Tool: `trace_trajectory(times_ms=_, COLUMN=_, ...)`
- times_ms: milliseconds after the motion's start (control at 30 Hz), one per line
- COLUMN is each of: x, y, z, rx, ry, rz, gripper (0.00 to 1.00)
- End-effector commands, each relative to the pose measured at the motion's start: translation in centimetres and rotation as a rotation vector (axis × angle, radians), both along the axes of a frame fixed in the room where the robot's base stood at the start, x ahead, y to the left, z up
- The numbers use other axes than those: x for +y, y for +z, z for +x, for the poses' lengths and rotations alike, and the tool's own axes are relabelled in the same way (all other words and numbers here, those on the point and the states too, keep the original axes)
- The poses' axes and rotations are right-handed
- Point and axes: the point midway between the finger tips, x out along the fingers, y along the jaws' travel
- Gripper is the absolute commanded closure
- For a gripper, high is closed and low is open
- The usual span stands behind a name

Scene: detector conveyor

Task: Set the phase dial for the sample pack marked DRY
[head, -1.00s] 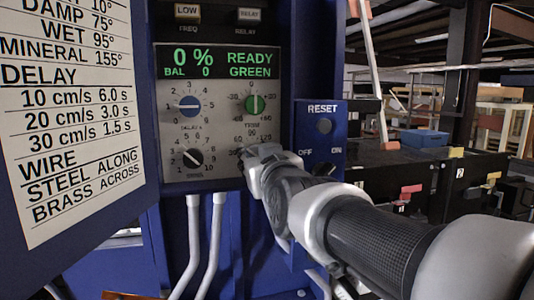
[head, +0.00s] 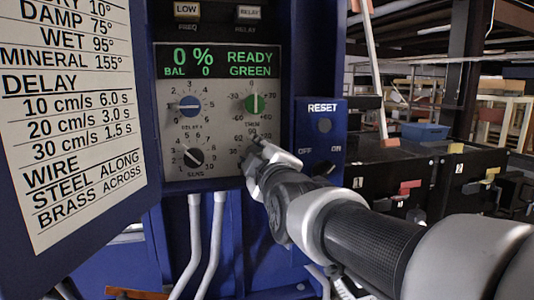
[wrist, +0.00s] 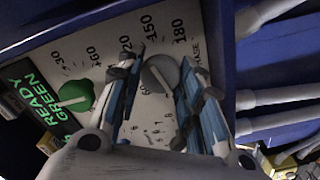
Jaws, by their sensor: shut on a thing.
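The phase dial (wrist: 158,75) is a round grey knob with a pale line on its face, in the wrist view. Its scale shows 120, 150 and 180 along the far side. My gripper (wrist: 160,72) has its two fingers on either side of the knob and is shut on it. In the head view my gripper (head: 256,148) is at the panel's lower right and hides the dial. The printed chart (head: 62,130) at left lists DAMP 75°, WET 95° and MINERAL 155°; a partly cut top line ends in "RY 10°". No sample pack is identifiable.
The green trim dial (head: 254,103) is directly above, with the blue delay dial (head: 190,106) and black sens dial (head: 194,156) to the left. The display (head: 218,61) reads READY GREEN. A blue RESET box (head: 322,125) stands close right of my gripper.

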Motion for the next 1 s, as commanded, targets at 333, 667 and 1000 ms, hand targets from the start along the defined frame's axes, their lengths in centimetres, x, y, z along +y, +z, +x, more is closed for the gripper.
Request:
trace_trajectory(times_ms=333, x=0.02, y=0.12, z=-0.01, rx=-0.056, ry=-0.001, rz=-0.185, gripper=0.90)
trace_trajectory(times_ms=667, x=0.02, y=0.10, z=-0.01, rx=-0.073, ry=-0.001, rz=-0.241, gripper=0.90)
trace_trajectory(times_ms=1000, x=0.02, y=0.11, z=0.00, rx=-0.073, ry=-0.001, rz=-0.242, gripper=0.90)
